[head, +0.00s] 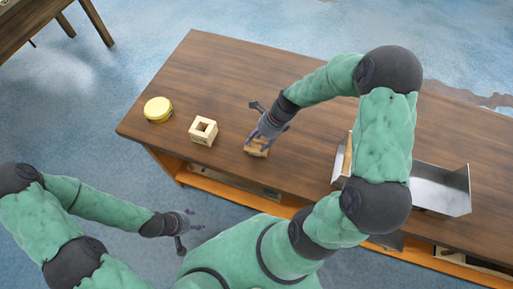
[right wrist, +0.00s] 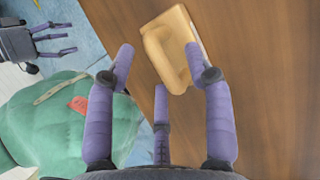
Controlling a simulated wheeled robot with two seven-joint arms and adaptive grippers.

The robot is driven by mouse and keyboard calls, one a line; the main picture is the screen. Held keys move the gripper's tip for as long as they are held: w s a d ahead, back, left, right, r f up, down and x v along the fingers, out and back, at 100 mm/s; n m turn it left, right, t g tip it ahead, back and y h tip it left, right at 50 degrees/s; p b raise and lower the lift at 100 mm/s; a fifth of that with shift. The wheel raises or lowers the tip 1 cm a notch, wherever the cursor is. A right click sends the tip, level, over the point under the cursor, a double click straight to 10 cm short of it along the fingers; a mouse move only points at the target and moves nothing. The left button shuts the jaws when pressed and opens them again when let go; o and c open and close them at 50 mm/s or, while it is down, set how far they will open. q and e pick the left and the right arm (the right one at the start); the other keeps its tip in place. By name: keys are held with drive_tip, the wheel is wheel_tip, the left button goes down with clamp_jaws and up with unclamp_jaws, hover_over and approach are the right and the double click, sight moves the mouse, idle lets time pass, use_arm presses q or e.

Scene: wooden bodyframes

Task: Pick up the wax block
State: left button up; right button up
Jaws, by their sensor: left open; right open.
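A honey-tan block (head: 257,152), which looks like the wax block, lies on the table near its front edge. In the right wrist view the block (right wrist: 165,40) has a rounded rim, a hollow and a pale edge. My right gripper (head: 268,132) is open just above it, partly covering it in the head view. In the right wrist view the purple fingers (right wrist: 168,75) are spread near the block's near end; contact cannot be told. My left gripper (head: 190,227) is open and empty, off the table's front edge; it also shows in the right wrist view (right wrist: 62,42).
A cream block with a square hole (head: 203,130) and a round yellow tin (head: 158,109) stand left of the tan block on the brown table (head: 220,70). A metal tray (head: 442,183) is on the right, partly behind my right arm. The table's back left is clear.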

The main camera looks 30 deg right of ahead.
drive_tip(key=shift+x, duration=0.9)
drive_tip(key=shift+r, duration=0.1)
clamp_jaws()
drive_tip(key=shift+r, duration=0.6)
wheel_tip(320, 180, up, 2)
drive_tip(key=shift+r+p, duration=0.2)
drive_tip(key=shift+p, duration=0.65)
drive_tip(key=s+d+r+p, duration=0.3)
drive_tip(key=s+r, duration=0.6)
drive_tip(key=s, duration=0.4)
drive_tip(key=shift+s+d+r+p, duration=0.2)
drive_tip(key=shift+d+p, duration=0.15)
drive_tip(key=shift+d, duration=0.35)
